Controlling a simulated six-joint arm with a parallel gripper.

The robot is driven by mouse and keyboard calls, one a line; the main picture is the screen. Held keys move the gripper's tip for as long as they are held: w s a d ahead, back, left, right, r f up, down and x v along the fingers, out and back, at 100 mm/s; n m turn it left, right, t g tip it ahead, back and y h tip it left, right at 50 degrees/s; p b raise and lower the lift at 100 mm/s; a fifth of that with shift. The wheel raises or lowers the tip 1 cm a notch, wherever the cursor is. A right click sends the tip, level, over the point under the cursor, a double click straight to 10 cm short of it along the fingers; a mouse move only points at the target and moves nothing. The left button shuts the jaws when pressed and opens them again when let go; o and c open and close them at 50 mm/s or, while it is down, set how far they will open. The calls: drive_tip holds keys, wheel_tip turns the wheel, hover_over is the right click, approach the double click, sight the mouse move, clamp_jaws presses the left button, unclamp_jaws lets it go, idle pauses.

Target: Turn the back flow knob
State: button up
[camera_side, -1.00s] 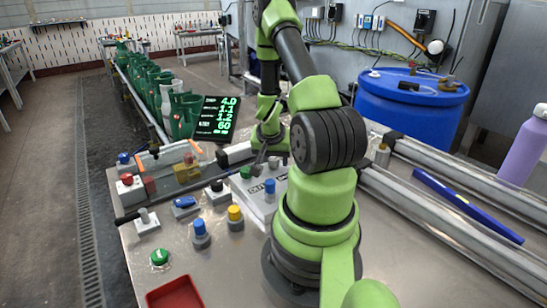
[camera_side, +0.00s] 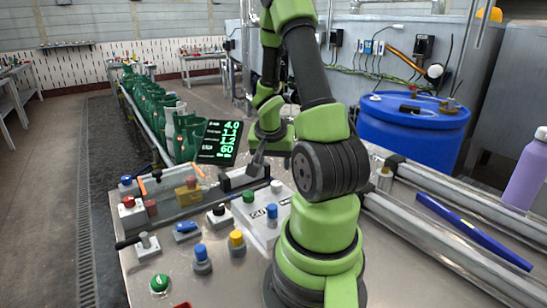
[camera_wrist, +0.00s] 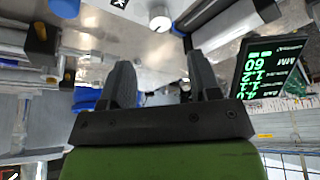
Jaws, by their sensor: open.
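A white control box (camera_side: 257,220) with lettering stands on the bench left of my arm's base. At its back right is a pale knob (camera_side: 276,186), farther back than the blue knob (camera_side: 271,211); no label on it can be read. In the wrist view a pale round knob (camera_wrist: 160,18) shows at the top middle, beyond the fingertips and roughly in line with the gap. My gripper (camera_wrist: 160,78) is open and empty, with its two dark fingers apart. In the side view my gripper (camera_side: 257,164) is above and behind the box, touching no knob that I can see.
A green button (camera_side: 248,196) sits on the box near the pale knob. A tilted black display (camera_side: 219,142) with green digits stands close by. Other buttons and switches, such as the yellow one (camera_side: 236,238), crowd the left front. Metal rails (camera_side: 450,232) run right.

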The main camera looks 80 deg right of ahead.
drive_tip(key=shift+a+r, duration=0.2)
drive_tip(key=shift+r, duration=0.2)
drive_tip(key=m+g+y, duration=0.5)
drive_tip(key=m, duration=1.3)
approach(276, 183)
drive_tip(key=shift+t, duration=0.3)
drive_tip(key=x, duration=0.9)
drive_tip(key=shift+s, duration=0.3)
